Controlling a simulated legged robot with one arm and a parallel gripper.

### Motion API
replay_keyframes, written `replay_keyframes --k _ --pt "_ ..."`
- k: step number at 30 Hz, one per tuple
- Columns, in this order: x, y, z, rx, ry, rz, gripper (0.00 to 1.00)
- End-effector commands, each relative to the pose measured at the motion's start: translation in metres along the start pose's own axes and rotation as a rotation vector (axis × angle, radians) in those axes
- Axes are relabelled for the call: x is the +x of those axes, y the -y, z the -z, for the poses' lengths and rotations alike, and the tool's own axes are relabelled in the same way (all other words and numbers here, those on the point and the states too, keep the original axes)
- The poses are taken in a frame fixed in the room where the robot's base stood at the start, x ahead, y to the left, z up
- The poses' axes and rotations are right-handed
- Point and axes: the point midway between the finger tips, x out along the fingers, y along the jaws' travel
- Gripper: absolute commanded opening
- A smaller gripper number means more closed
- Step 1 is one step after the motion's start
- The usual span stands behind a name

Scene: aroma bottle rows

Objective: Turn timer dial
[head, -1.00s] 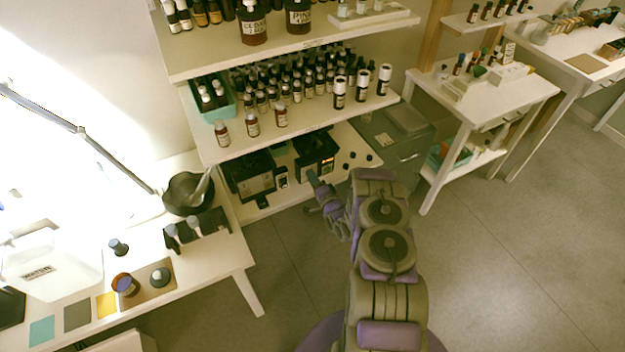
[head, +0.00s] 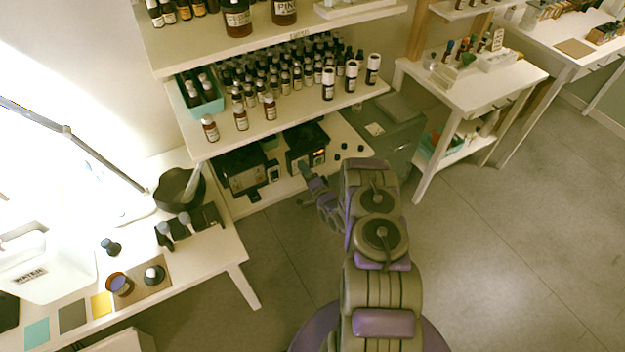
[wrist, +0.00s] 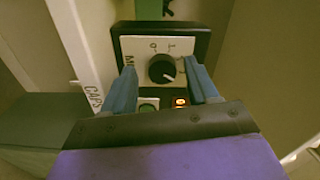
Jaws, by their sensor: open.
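The timer dial (wrist: 162,69) is a round black knob with a white pointer mark, on a pale panel (wrist: 138,46) set in a dark box. The pointer is turned toward the lower right. My gripper (wrist: 163,80) is open in the wrist view, with one blue finger on each side of the dial. Whether the fingers touch the dial I cannot tell. In the head view my gripper (head: 305,172) reaches to the front of a dark device (head: 305,146) on the lower shelf.
A second dark device (head: 243,171) stands to the left on that shelf. Rows of small bottles (head: 290,80) fill the shelf above. A grey cabinet (head: 385,130) stands right of the shelf. A table with a mortar (head: 180,188) is at left. The floor at right is clear.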

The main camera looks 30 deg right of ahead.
Motion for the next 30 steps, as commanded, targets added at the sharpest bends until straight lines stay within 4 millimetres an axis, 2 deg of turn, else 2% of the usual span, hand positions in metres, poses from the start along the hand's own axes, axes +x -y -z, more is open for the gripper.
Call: replay_keyframes --k 5,15,21,30 --pt "-0.022 0.000 0.003 0.003 -0.004 -0.001 0.59" --pt "-0.097 -0.002 0.005 0.007 -0.006 -0.004 0.59" --pt "-0.135 -0.002 0.004 0.006 -0.006 -0.005 0.59" --pt "-0.166 -0.003 0.003 0.003 -0.003 -0.003 0.59"
